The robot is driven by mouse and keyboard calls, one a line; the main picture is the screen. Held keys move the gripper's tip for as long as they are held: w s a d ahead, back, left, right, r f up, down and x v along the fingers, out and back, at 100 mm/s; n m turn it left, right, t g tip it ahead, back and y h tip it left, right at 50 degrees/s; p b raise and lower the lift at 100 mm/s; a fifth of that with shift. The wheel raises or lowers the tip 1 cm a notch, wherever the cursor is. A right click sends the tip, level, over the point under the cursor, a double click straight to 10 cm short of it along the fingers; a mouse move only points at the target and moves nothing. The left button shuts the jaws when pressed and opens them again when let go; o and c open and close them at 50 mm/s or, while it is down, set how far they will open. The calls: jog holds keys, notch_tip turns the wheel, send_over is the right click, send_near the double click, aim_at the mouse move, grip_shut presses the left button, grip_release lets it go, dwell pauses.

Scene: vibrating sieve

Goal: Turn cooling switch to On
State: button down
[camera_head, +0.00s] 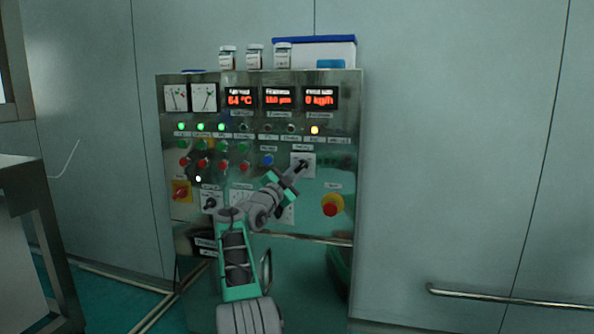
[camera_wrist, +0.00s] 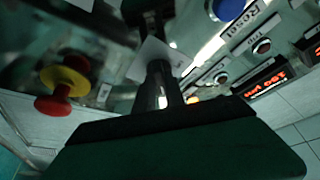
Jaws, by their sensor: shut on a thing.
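The steel control panel (camera_head: 330,115) stands against the wall. My gripper (camera_head: 302,165) is at a rotary switch (camera_head: 305,160) on a white plate in the panel's right part, below the right-hand indicator lamps. The gripper is shut on the switch's knob. In the wrist view my gripper (camera_wrist: 163,98) reaches to the white switch plate (camera_wrist: 150,50), and the fingers hide most of the knob. The switch's label is too small to read, so I cannot tell its position.
A red and yellow emergency stop (camera_head: 332,205) sticks out below right of the gripper; the wrist view shows it too (camera_wrist: 60,85). A blue button (camera_head: 268,160) is to the left. Jars (camera_head: 254,57) and a blue-lidded box (camera_head: 315,52) stand on top. A handrail (camera_head: 500,298) is at right.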

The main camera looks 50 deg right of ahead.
dwell(0.4)
jog(key=c, duration=1.4)
grip_release()
jog(key=w+b+v, duration=0.1)
jog(key=v, duration=0.6)
jog(key=shift+s+a, duration=0.4)
jog(key=shift+s, duration=0.1)
